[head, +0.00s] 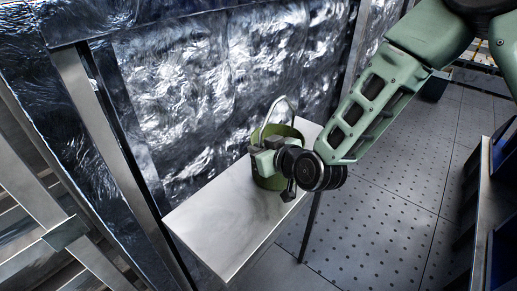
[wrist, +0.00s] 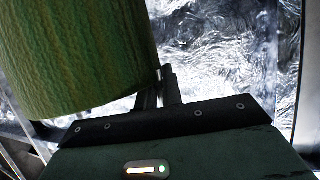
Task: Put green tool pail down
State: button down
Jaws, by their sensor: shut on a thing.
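The green tool pail (head: 270,181) is upright at the narrow light-topped bench (head: 221,217) in the head view, with its pale handle (head: 274,112) raised. I cannot tell whether its base touches the bench top. My gripper (head: 262,150) is at the pail's near upper side and partly hides it. In the wrist view the pail's curved green wall (wrist: 75,55) fills the upper left. The gripper fingers (wrist: 160,92) show beside it, close together. What lies between the fingertips is hard to see there.
Crumpled silvery sheeting (head: 220,80) covers the wall behind the bench. The near left part of the bench top is bare. A metal frame (head: 75,190) stands at left. Perforated floor (head: 390,215) is open at right, with shelving (head: 490,200) at the right edge.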

jog(key=c, duration=1.6)
grip_release()
jog(key=shift+o, duration=0.2)
jog(key=shift+r, duration=0.1)
jog(key=p+v, duration=0.5)
jog(key=v, duration=0.7)
jog(key=shift+p, duration=0.4)
jog(key=shift+s, duration=0.1)
